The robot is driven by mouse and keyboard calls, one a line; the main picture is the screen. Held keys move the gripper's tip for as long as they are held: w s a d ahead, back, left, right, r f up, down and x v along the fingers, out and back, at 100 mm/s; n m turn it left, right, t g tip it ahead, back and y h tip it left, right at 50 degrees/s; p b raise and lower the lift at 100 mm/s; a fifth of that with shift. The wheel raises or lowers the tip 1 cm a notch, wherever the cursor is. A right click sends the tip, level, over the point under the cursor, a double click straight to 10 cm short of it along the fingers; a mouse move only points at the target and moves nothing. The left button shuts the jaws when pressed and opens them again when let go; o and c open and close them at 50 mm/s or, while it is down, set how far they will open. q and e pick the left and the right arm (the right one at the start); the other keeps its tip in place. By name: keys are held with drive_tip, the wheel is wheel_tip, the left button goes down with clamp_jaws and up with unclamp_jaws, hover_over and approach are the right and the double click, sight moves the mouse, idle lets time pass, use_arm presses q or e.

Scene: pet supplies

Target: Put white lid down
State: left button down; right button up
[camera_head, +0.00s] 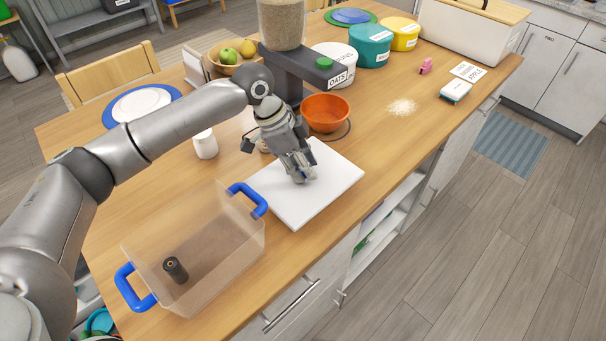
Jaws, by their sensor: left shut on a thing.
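The white lid (330,185) is a flat, square white panel near the middle of the table's front side. My left gripper (300,176) reaches down from above and is shut on the lid near its middle. The fingers hide the exact grip point. The lid looks level and close to the table top; I cannot tell whether it touches the wood. My right gripper is not in view.
A clear bin (225,215) with blue handles stands left of the lid, a dark cylinder (175,270) inside. An orange bowl (326,112) and an oats dispenser (290,62) stand behind the lid. A white jar (205,144) is behind the bin. Spilled powder (402,107) lies right on bare wood.

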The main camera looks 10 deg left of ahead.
use_arm(q)
drive_tip(key=shift+f, duration=0.55)
drive_tip(key=shift+f+p, duration=0.35)
drive_tip(key=shift+f, duration=1.3)
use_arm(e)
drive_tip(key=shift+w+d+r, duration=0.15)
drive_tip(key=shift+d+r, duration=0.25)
use_arm(q)
drive_tip(key=shift+f, duration=0.1)
drive_tip(key=c, duration=1.2)
unclamp_jaws()
drive_tip(key=shift+o, duration=0.2)
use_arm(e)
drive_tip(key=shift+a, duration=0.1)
use_arm(q)
drive_tip(key=shift+r, duration=0.2)
drive_tip(key=b+v, duration=0.2)
drive_tip(key=v, duration=1)
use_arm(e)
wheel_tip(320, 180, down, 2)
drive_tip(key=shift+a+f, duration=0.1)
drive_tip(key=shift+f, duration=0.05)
use_arm(q)
drive_tip(key=shift+s+f, duration=0.15)
